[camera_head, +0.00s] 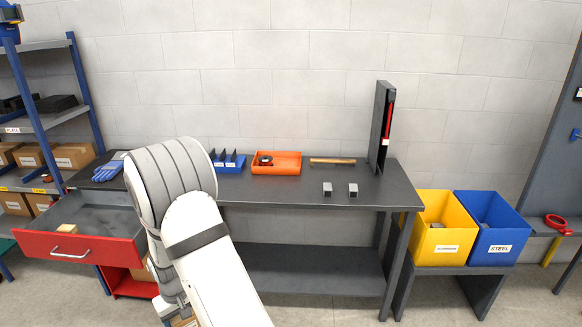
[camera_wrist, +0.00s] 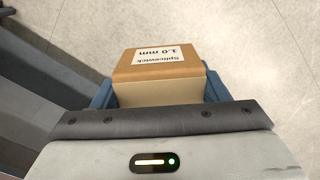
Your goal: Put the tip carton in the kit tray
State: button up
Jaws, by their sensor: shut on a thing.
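In the wrist view my gripper (camera_wrist: 158,90) is shut on a small brown carton (camera_wrist: 160,64), with a blue finger on each side. The carton's white label reads upside down, something like "Splicewick 1.0 mm". Bare floor shows beyond it. In the head view my arm hides most of the gripper. An orange tray (camera_head: 290,168) stands on the grey workbench, holding a dark round item at its left end; I cannot tell for sure that it is the kit tray. A small tan block (camera_head: 67,228) lies in the open red drawer (camera_head: 80,250).
On the workbench (camera_head: 260,190) are a blue divided holder (camera_head: 233,167), a wooden-handled tool (camera_head: 332,161), two small grey blocks and an upright dark panel (camera_head: 381,125). Yellow (camera_head: 443,240) and blue (camera_head: 497,243) bins stand right. Shelves with boxes stand left.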

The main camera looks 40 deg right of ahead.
aim_at(290, 166)
jog(key=z, duration=1.2)
jog(key=i, duration=2.5)
jog(key=u, duration=0.05)
